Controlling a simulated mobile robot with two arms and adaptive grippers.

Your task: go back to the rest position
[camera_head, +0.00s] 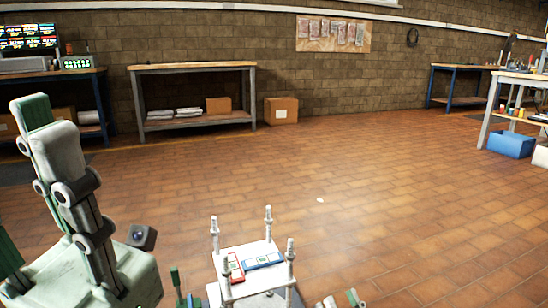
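A white stand with upright posts (291,262) is at the bottom centre, right of the gripper. A red piece (236,268) and a blue piece (263,260) lie on it. Workbenches (193,67) line the back wall. The brown tiled floor (400,180) is largely clear.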

